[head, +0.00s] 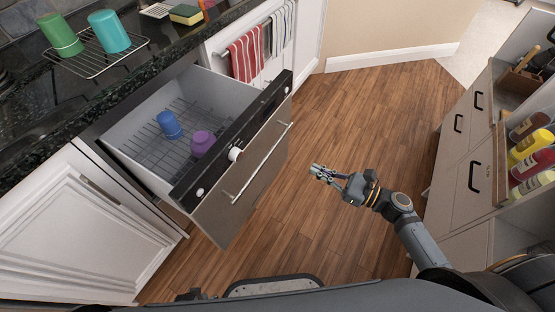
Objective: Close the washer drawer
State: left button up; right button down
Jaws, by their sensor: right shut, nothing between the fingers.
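The washer drawer (238,192) is pulled out from under the dark counter at the left of the head view. Its front has a black top strip with a white knob and a long silver handle (259,167). Inside, on a wire rack, are a blue cup (169,125) and a purple cup (202,143). My right gripper (318,171) is shut and empty. It is over the wooden floor, to the right of the drawer front and apart from it. My left gripper does not show.
The counter (95,104) holds a wire rack with a green cup (60,35) and a teal cup (109,31). Red-striped towels (246,54) hang behind the drawer. Cabinets with black handles and several bottles (530,144) stand at right. The floor (340,118) between is clear.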

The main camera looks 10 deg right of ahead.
send_near(267, 147)
jog(key=x, duration=0.7)
jog(key=shift+r, duration=0.1)
dwell(0.4)
